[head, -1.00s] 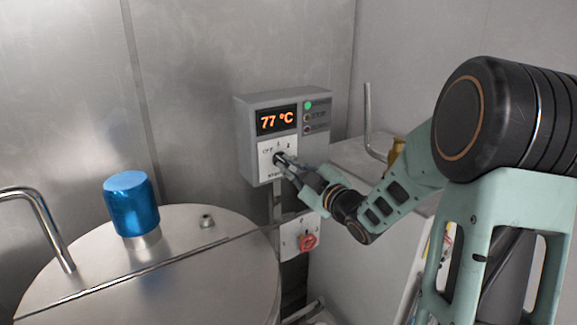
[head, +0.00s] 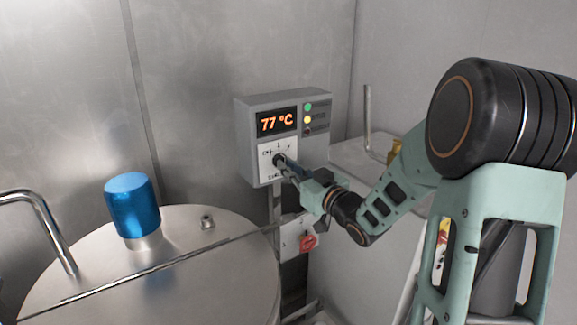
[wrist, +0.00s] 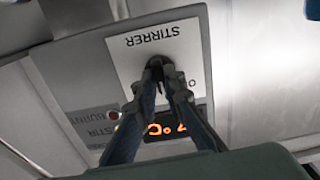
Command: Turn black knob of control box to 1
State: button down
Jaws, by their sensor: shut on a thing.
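The grey control box (head: 243,135) is on the metal wall, with an orange display (head: 276,121) reading 77 °C and a white dial plate (head: 266,172) below it. The black knob (wrist: 154,62) is on that plate, which shows upside down in the wrist view with the word STIRRER. My gripper (head: 281,162) reaches the knob from the front right. In the wrist view my gripper (wrist: 161,72) is shut on the knob, a fingertip on each side. The fingers hide part of the knob and the marks near it, so I cannot tell which mark it points at.
A red rotary switch (head: 308,242) is below. A round metal lid (head: 190,270) with a blue cap (head: 132,203) stands at the left. A metal pipe (head: 367,115) rises at the right.

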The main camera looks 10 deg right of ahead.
jog(key=shift+m, duration=0.3)
jog(key=c, duration=2)
grip_release()
jog(key=shift+s, duration=0.1)
jog(key=v, duration=1.2)
